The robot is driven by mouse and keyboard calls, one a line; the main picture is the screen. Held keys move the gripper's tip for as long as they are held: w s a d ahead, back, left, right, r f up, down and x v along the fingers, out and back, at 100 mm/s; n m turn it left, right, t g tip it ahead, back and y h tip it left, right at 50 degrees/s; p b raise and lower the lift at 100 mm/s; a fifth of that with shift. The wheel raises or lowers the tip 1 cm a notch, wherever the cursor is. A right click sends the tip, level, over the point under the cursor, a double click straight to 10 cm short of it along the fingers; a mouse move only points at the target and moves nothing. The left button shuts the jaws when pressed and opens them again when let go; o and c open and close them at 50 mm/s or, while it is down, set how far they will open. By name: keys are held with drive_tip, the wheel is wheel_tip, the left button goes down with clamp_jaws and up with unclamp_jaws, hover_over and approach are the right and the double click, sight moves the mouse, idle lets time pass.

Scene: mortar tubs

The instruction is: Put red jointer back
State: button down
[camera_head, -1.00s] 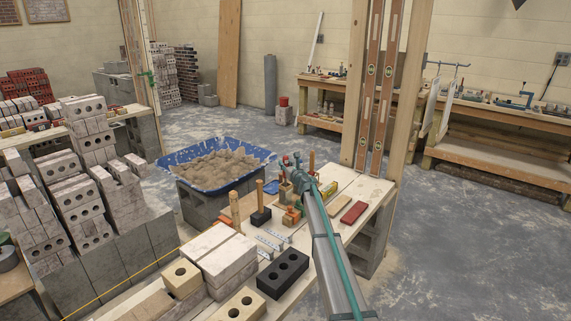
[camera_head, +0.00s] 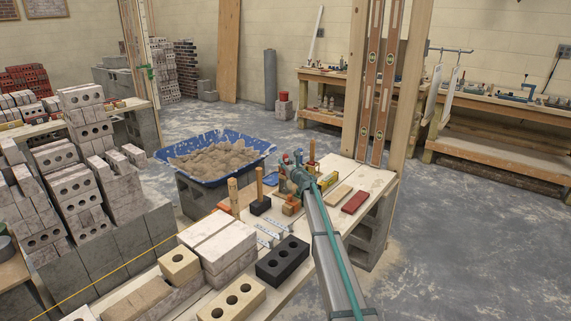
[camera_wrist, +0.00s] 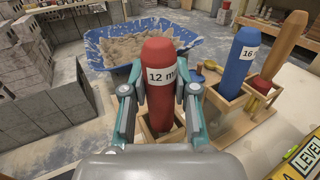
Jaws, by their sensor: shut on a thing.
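The red jointer (camera_wrist: 158,75) has a red handle with a "12 m" label. In the wrist view it stands nearly upright between the fingers of my gripper (camera_wrist: 160,98), which is shut on it. Its lower end is over or in a square slot of the wooden holder (camera_wrist: 232,128); I cannot tell how deep. A blue jointer (camera_wrist: 237,55) labelled "16" and a jointer with a red and wooden handle (camera_wrist: 278,55) stand in slots to its right. In the head view my gripper (camera_head: 292,172) is over the far part of the bench, where my arm hides much of the holder.
A blue tub of mortar (camera_head: 215,157) stands behind the holder. A mallet with a black head (camera_head: 260,205), a black brick (camera_head: 282,261) and pale blocks (camera_head: 215,245) are on the bench. A yellow level (camera_wrist: 300,155) lies at the wrist view's lower right. A red block (camera_head: 355,202) lies right of my arm.

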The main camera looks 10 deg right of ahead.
drive_tip(key=shift+f+b, duration=0.45)
drive_tip(key=shift+b, duration=0.05)
idle(0.6)
drive_tip(key=c, duration=0.8)
unclamp_jaws()
drive_tip(key=shift+s, duration=0.1)
